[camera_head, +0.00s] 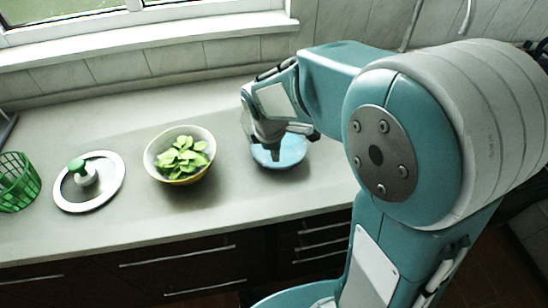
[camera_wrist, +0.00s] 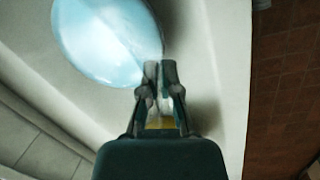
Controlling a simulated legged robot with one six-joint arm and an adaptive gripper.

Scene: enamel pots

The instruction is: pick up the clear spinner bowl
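The clear spinner bowl (camera_head: 289,153) is a round, see-through, bluish bowl on the grey counter, under my gripper in the head view. It fills the upper left of the wrist view (camera_wrist: 100,38). My gripper (camera_head: 268,147) reaches down at the bowl's left part in the head view and hides some of its rim. In the wrist view my gripper (camera_wrist: 160,68) has its two fingers close together, one on each side of the bowl's rim, with only a thin gap where the wall passes. The bowl looks level and seems to rest on the counter.
A cream bowl with green leaves (camera_head: 181,157) stands left of the spinner bowl. Farther left are a round lid with a green knob (camera_head: 88,180) and a green basket (camera_head: 17,183). The counter's front edge (camera_head: 200,238) is near; a wall and window close the back.

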